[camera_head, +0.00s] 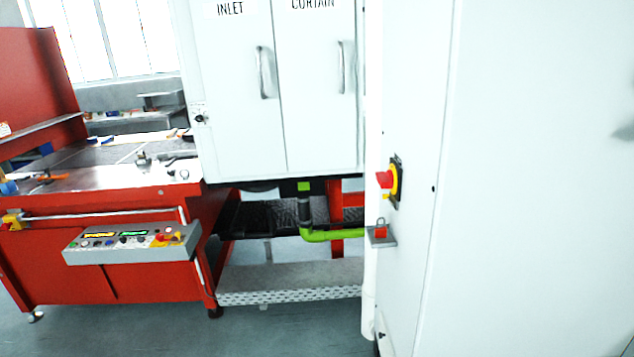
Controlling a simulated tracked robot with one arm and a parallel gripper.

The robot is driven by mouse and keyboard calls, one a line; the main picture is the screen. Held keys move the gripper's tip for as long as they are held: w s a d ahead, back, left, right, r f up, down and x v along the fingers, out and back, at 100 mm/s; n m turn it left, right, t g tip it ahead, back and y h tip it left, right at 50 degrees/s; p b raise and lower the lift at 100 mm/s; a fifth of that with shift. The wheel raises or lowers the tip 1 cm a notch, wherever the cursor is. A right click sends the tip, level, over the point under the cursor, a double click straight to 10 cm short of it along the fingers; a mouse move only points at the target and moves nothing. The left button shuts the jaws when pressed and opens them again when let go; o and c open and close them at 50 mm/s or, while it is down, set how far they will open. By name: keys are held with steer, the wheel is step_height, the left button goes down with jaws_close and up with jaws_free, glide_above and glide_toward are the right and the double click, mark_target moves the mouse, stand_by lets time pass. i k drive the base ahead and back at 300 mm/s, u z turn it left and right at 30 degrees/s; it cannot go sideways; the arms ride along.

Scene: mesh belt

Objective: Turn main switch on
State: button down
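A red rotary switch (385,179) with a yellow backing plate (395,180) sits on the side of a tall white cabinet (520,200), right of the picture's middle. It is seen at a steep angle, so the position of its knob is hard to read. Below it, a red padlock (381,229) stands on a small grey bracket (381,240) fixed to the cabinet. My gripper does not show in this view, and nothing is seen touching the switch.
A white cabinet with doors marked INLET (235,90) and CURTAIN stands behind. A red machine table (110,282) with a grey control panel (130,244) is at left. A green pipe (330,236) runs below the doors. Grey floor (270,335) is clear in front.

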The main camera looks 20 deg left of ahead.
mark_target(386, 180)
steer(key=u, duration=0.25)
steer(key=i, duration=2.3)
steer(key=z, duration=0.25)
